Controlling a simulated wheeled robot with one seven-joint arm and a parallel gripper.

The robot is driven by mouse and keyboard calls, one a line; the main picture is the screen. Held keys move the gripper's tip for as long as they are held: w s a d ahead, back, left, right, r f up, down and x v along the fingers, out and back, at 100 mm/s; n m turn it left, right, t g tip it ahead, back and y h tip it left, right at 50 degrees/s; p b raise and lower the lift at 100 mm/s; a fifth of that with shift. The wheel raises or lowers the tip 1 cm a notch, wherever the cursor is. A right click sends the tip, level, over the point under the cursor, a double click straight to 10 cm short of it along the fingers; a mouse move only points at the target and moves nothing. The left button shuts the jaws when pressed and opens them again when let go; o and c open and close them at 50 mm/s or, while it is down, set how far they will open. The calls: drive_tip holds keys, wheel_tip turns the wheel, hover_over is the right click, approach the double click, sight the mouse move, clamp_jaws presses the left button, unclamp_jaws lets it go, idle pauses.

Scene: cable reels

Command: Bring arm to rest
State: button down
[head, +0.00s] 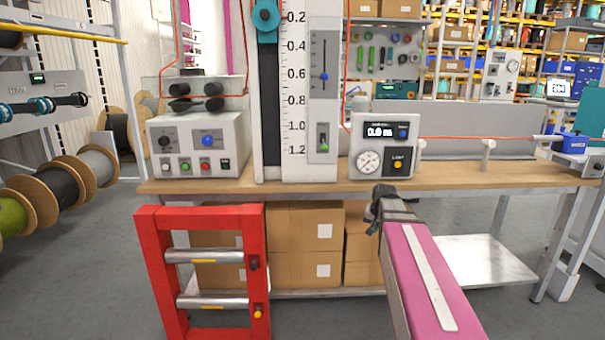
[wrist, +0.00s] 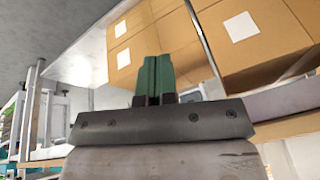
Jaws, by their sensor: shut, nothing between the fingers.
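My gripper (head: 377,212) is at the end of my pink arm in the head view, in front of the workbench's front edge and a little below its top. In the wrist view my gripper (wrist: 154,62) shows its two greenish fingers closed together, with nothing held between them. Beyond the fingers are cardboard boxes (wrist: 170,40) under the bench, which the wrist view shows tilted. The gripper appears apart from the bench and the boxes.
The wooden workbench (head: 470,176) carries a gauge box (head: 383,145), a control box (head: 195,145) and a tall scale (head: 311,90). A red frame with rollers (head: 152,262) stands in front. Cable reels (head: 62,190) stand at left. Grey floor is clear at lower left.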

drive_tip(key=s+a+f+n+g, duration=0.2)
drive_tip(key=s+a+f, duration=0.2)
drive_tip(key=s+f, duration=0.4)
drive_tip(key=s+a+f+n+g, duration=0.1)
drive_tip(key=s+a+f, duration=0.3)
drive_tip(key=s+f, duration=0.4)
drive_tip(key=s+g, duration=0.1)
drive_tip(key=s, duration=0.1)
drive_tip(key=shift+s+a+n, duration=0.15)
drive_tip(key=shift+s+n, duration=0.25)
drive_tip(key=shift+f, duration=0.1)
